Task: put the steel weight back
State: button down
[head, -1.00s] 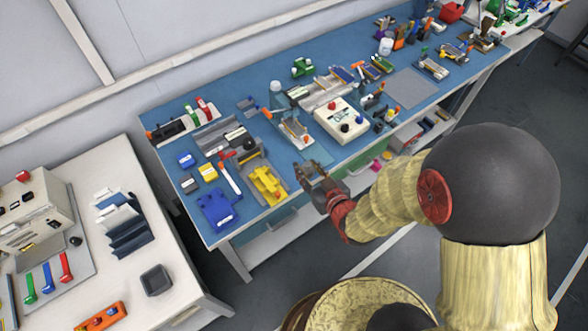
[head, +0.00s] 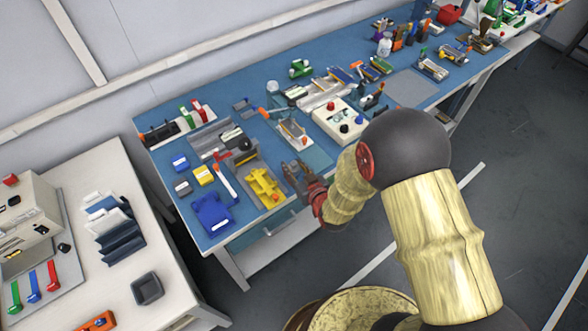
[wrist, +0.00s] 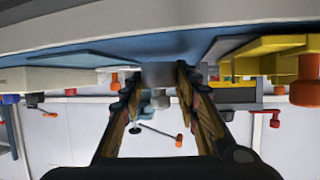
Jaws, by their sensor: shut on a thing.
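My gripper (head: 294,170) is at the front edge of the blue bench, just right of the yellow fixture (head: 264,188). In the wrist view my gripper (wrist: 158,78) has its two fingers on either side of a plain grey block (wrist: 160,74), which looks like the steel weight, and is shut on it. The block is held at the fingertips, close to the bench edge. In the head view the block is too small and too covered by the fingers to make out. The yellow fixture also shows at the right of the wrist view (wrist: 262,58).
The blue bench (head: 240,235) holds a blue fixture (head: 213,214), a white box with knobs (head: 336,120) and a small press-like stand (head: 292,132) behind my gripper. A grey mat (head: 408,86) is bare.

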jog(key=shift+r, duration=0.1)
jog(key=shift+f+b, duration=0.3)
jog(key=shift+f, duration=0.05)
jog(key=shift+f+b, duration=0.25)
jog(key=shift+b, duration=0.05)
jog(key=c, duration=1.3)
grip_release()
jog(key=shift+f, duration=0.15)
jog(key=shift+s, duration=0.1)
